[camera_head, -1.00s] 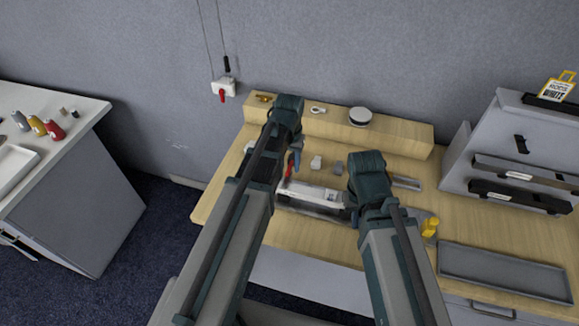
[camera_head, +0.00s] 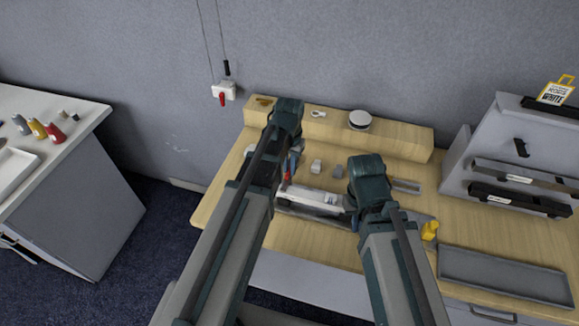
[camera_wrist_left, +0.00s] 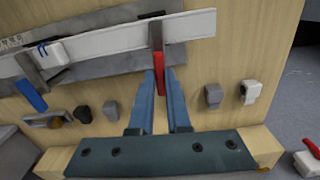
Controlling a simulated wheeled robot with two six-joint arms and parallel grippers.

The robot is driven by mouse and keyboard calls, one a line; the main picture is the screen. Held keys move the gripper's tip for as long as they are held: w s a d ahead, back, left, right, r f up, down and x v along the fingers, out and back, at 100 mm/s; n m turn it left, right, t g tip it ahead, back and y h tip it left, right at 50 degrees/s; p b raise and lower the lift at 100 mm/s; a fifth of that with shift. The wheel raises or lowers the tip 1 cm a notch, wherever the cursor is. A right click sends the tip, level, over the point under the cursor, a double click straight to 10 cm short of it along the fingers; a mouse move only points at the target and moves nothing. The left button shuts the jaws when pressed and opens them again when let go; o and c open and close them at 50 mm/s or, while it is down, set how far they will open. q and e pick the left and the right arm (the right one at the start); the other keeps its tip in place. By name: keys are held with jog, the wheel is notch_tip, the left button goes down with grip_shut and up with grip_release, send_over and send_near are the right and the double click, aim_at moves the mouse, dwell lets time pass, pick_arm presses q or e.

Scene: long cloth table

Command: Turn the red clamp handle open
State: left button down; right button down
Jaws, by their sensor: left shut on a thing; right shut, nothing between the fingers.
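The red clamp handle (camera_wrist_left: 159,74) stands on a dark metal clamp (camera_wrist_left: 156,36) at a long pale rail (camera_wrist_left: 100,52). My left gripper (camera_wrist_left: 161,82) is shut on the handle, with one blue finger on each side of it. In the head view the red handle (camera_head: 287,177) shows as a small part beside the fingers of my left gripper (camera_head: 293,162). A second clamp with a blue handle (camera_wrist_left: 31,96) sits further along the rail in the left wrist view. My right gripper (camera_head: 372,208) is over the workbench to the right, its fingertips largely hidden by its wrist.
Small grey blocks (camera_head: 316,166) lie behind the rail on the wooden bench (camera_head: 225,195). A raised wooden shelf (camera_head: 335,127) runs along the back. A grey tray (camera_head: 500,272) and a grey rack (camera_head: 490,150) stand at the right. A yellow object (camera_head: 430,229) is near my right arm.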

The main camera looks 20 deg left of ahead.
pick_arm(q)
jog(key=m, duration=0.8)
jog(key=shift+m, duration=0.4)
jog(key=m, duration=0.4)
jog(key=shift+m, duration=2)
jog(key=c, duration=0.9)
grip_release()
jog(key=shift+r, duration=0.1)
